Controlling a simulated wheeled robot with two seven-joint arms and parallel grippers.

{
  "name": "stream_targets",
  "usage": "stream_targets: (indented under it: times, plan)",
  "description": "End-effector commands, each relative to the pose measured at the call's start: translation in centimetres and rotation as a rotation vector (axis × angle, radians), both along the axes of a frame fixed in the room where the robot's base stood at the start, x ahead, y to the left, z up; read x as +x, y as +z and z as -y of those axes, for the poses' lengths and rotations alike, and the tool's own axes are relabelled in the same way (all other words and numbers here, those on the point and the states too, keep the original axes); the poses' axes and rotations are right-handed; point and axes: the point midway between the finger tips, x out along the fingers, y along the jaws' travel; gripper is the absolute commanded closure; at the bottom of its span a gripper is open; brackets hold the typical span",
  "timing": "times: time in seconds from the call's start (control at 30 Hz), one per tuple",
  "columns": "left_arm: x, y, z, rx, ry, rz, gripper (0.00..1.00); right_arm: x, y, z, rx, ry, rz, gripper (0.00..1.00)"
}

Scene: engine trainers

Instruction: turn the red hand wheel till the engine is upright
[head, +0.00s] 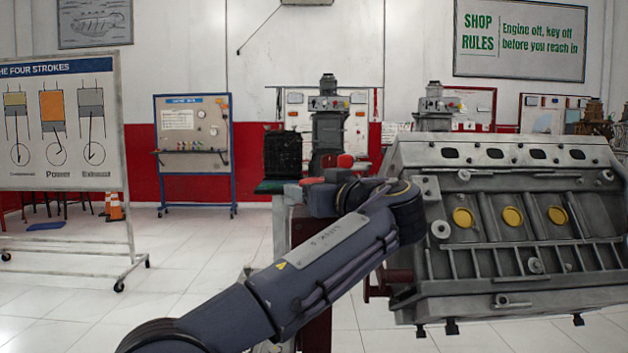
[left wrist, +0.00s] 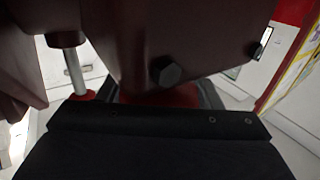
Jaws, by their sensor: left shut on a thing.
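The grey engine (head: 500,225) fills the right of the head view, with yellow round plugs along its side. Its upper edge looks close to level, with a slight slant. Red parts of the hand wheel (head: 345,161) show just past my left wrist; most of the wheel is hidden. My left gripper (head: 318,183) is at the wheel, largely hidden by its own arm. In the left wrist view, the gripper (left wrist: 162,95) is shut on a red part of the wheel, under a dark red stand plate (left wrist: 190,40) with a hex bolt. My right gripper is out of view.
The dark red stand post (head: 316,325) stands below my left wrist, close to the engine. A four-strokes board (head: 65,130) on wheels stands at left, and a blue-framed board (head: 193,145) behind. The tiled floor (head: 190,255) between them is clear.

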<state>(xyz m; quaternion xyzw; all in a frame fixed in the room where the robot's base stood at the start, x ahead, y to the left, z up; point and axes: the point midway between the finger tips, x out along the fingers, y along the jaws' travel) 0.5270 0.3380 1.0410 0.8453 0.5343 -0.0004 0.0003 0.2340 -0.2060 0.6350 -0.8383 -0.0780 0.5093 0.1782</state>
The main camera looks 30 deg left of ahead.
Motion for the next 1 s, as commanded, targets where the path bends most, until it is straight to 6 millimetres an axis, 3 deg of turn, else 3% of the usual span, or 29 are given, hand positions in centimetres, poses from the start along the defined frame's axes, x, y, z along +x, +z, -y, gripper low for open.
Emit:
stream_targets:
  times: [0.3, 0.9, 0.93, 1.0]
  plan:
    - [-0.1, 0.0, 0.0, 0.000, 0.139, -0.002, 0.64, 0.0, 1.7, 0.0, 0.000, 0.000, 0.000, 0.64]
    - [-0.3, -0.1, -0.1, 0.000, 0.174, -0.001, 0.64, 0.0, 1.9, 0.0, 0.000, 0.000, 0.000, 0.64]
    - [-0.3, -0.1, -0.1, 0.000, 0.174, -0.001, 0.37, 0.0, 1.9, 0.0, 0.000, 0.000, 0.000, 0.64]
    - [-0.3, -0.1, -0.1, 0.000, 0.174, -0.001, 0.28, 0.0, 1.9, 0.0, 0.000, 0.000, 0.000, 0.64]
